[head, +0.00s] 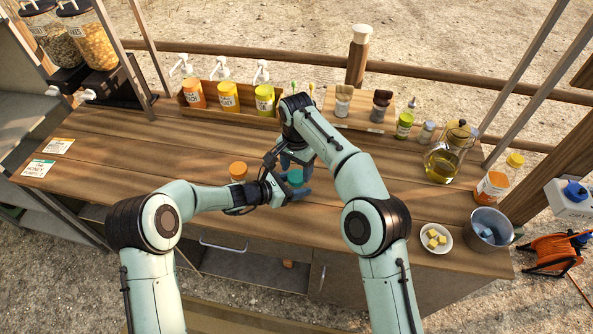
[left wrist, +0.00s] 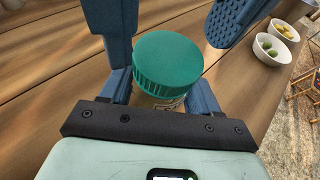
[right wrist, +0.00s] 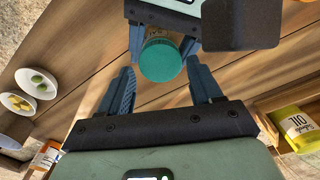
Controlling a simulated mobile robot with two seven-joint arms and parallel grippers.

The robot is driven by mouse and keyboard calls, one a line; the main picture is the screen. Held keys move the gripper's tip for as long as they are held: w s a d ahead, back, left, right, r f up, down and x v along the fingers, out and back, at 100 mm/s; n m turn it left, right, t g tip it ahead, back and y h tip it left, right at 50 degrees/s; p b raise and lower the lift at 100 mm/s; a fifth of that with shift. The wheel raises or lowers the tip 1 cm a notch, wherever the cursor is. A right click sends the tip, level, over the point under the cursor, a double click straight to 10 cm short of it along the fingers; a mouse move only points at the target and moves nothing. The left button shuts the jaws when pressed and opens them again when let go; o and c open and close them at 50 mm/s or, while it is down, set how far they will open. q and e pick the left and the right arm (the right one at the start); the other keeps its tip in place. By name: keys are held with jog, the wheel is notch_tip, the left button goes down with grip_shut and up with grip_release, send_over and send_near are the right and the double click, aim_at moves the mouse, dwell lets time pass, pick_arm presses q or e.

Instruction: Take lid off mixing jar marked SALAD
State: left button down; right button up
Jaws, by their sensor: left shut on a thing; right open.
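A jar with a ribbed teal lid (head: 295,178) stands upright near the middle of the counter. The lid also shows in the left wrist view (left wrist: 168,62) and the right wrist view (right wrist: 160,60). Part of its pale label shows below the lid, but I cannot read it. My left gripper (left wrist: 160,97) is shut on the jar's body, below the lid. My right gripper (right wrist: 161,88) is open, with its fingers apart on either side of the lid and no visible contact. A second jar with an orange lid (head: 238,171) stands left of it, behind my left forearm.
A rack of orange and yellow bottles (head: 228,97) stands at the back. A glass oil jug (head: 443,160), a bowl of yellow cubes (head: 436,238) and a metal bucket (head: 488,228) are at the right. The counter's left part is mostly clear beyond two cards (head: 38,168).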

jog(key=shift+f, duration=0.95)
jog(key=shift+c, duration=0.3)
jog(key=c, duration=0.8)
jog(key=n, duration=0.6)
jog(key=shift+n, duration=0.3)
jog(key=n, duration=0.7)
jog(key=o, duration=1.1)
jog(key=shift+a, duration=0.1)
